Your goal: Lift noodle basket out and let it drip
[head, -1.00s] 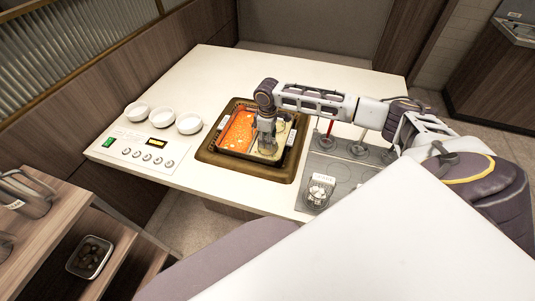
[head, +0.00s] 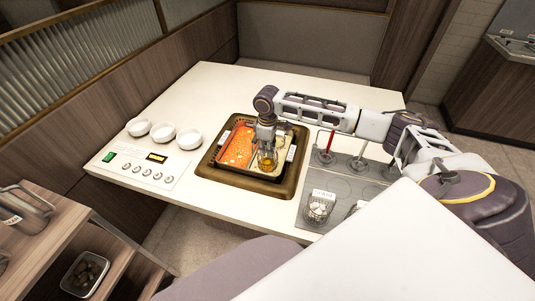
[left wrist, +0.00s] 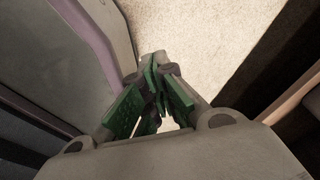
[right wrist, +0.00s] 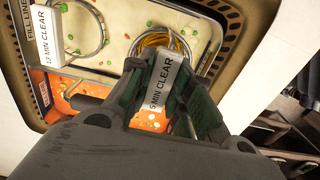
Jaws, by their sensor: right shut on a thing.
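The hot pot (head: 205,165) is set into the counter, with red broth on the left and pale broth with bits on the right. My right gripper (head: 266,143) is over the pale side. It is shut on the tagged handle (right wrist: 165,80) of the noodle basket, marked "5 MIN CLEAR". The wire noodle basket (head: 267,164) with yellow noodles hangs under it and shows in the right wrist view (right wrist: 165,42). I cannot tell whether its bottom is clear of the broth. My left gripper (left wrist: 152,85) is shut and empty, away from the counter.
Several white bowls (head: 163,131) and a control panel (head: 150,170) lie left of the pot. Wire baskets (head: 318,208) and standing holders (head: 358,160) are to its right. The back counter is clear.

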